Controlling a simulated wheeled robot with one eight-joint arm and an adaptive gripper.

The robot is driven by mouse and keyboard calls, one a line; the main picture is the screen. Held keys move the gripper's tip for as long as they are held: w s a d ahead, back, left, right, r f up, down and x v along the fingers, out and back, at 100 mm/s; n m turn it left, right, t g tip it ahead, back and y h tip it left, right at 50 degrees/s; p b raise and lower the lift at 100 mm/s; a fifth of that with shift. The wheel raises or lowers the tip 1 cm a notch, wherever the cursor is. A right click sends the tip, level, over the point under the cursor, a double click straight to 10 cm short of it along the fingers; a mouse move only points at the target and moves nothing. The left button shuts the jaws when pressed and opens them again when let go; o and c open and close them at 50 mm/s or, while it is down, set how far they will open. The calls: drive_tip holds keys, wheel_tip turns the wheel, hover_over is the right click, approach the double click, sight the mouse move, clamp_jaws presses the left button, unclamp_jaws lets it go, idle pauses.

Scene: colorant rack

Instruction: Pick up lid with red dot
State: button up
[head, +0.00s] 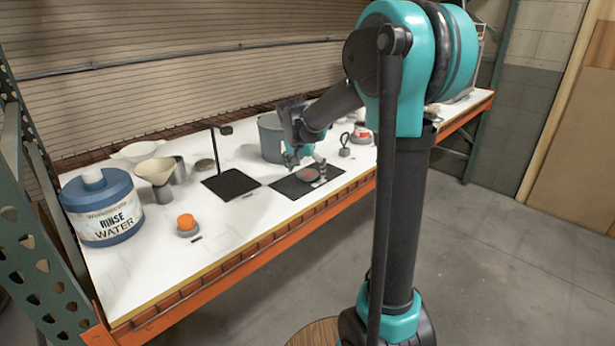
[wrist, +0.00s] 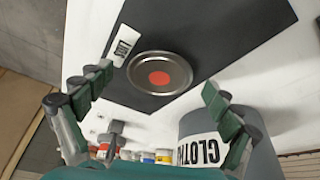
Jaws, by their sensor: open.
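The lid with the red dot (wrist: 150,75) is a round, grey metal disc with a red circle at its centre. It lies on a black mat (wrist: 222,40), and in the head view the lid (head: 307,175) shows on the mat near the table's front edge. My gripper (wrist: 158,97) is open and empty. In the wrist view its two fingers are spread wide, to the left and right below the lid. In the head view my gripper (head: 304,160) is over the mat, close to the lid and apparently above it.
A grey bucket labelled "CLOTH" (wrist: 258,158) stands close by the right finger. A small white labelled item (wrist: 124,42) lies beside the lid on the mat. In the head view a blue rinse water jug (head: 101,205), an orange-topped item (head: 187,224) and a thin stand (head: 217,148) are to the left.

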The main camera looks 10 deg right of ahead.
drive_tip(key=shift+c, duration=0.2)
drive_tip(key=c, duration=0.8)
drive_tip(key=shift+r, duration=0.15)
